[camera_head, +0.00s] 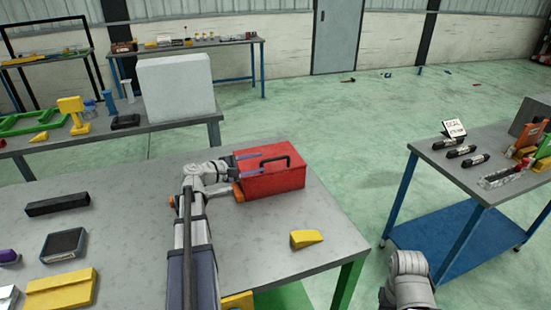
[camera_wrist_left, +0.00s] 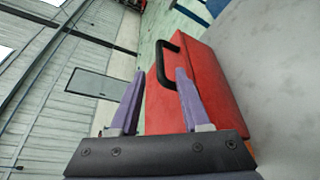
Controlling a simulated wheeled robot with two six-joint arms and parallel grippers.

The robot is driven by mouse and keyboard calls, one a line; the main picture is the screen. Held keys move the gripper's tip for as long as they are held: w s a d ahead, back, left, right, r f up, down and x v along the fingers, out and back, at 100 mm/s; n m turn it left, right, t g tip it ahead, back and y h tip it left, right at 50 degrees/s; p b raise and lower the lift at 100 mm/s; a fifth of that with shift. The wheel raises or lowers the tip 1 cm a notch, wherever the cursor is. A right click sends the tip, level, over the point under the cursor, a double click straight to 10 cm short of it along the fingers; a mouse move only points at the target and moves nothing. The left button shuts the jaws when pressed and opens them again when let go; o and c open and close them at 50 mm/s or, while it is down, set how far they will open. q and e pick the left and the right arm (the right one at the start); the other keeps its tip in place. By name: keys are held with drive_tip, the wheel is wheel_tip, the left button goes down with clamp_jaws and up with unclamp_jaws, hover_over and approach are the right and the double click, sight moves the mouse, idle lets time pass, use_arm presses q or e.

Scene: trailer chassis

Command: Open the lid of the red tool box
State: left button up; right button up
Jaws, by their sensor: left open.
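The red tool box (camera_head: 275,181) stands on the grey table, near its far right edge. Its lid looks shut. A black handle (camera_head: 288,160) stands up on top; it also shows in the left wrist view (camera_wrist_left: 160,62). My left gripper (camera_head: 275,156) is open, with its purple fingers at the top of the box near the handle. In the left wrist view the fingers (camera_wrist_left: 160,73) reach toward the box and the handle appears between them. I cannot tell if they touch it. My right gripper is out of view; only a part of my right arm shows at the lower right.
A yellow wedge (camera_head: 306,239) lies in front of the box. A black bar (camera_head: 57,204), a dark tray (camera_head: 63,245) and a yellow box (camera_head: 61,291) lie at left. A large grey block (camera_head: 175,88) stands on the table behind. Another table (camera_head: 428,151) is at right.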

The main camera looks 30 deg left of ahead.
sight(269, 160)
use_arm(q)
drive_tip(key=b+x, duration=0.1)
drive_tip(key=x, duration=0.6)
drive_tip(key=shift+w+d+f, duration=0.1)
drive_tip(key=shift+w, duration=0.2)
clamp_jaws()
idle(1.2)
